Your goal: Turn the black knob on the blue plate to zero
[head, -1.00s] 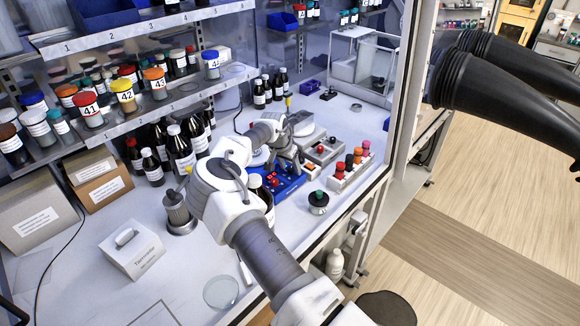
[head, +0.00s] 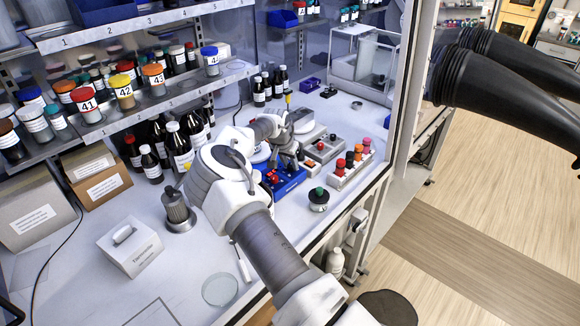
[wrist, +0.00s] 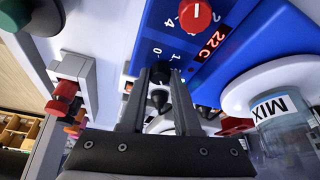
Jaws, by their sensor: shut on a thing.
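The blue plate (head: 287,184) lies on the bench, partly behind my arm in the head view. In the wrist view the plate (wrist: 235,35) carries a red knob (wrist: 196,15), a red-lit display reading 22 C (wrist: 211,42) and white scale figures. The black knob (wrist: 158,98) sits between the two fingers of my gripper (wrist: 160,76), which is shut on it. The fingers hide parts of the knob, so I cannot tell exactly where its pointer stands. In the head view my arm hides the knob.
A jar marked MIX (wrist: 283,115) stands close beside the plate in the wrist view. A rack of coloured-capped vials (head: 350,165) and a green-topped black item (head: 318,199) stand to the right. Shelves of jars (head: 125,92) are at the left. The front bench is partly clear.

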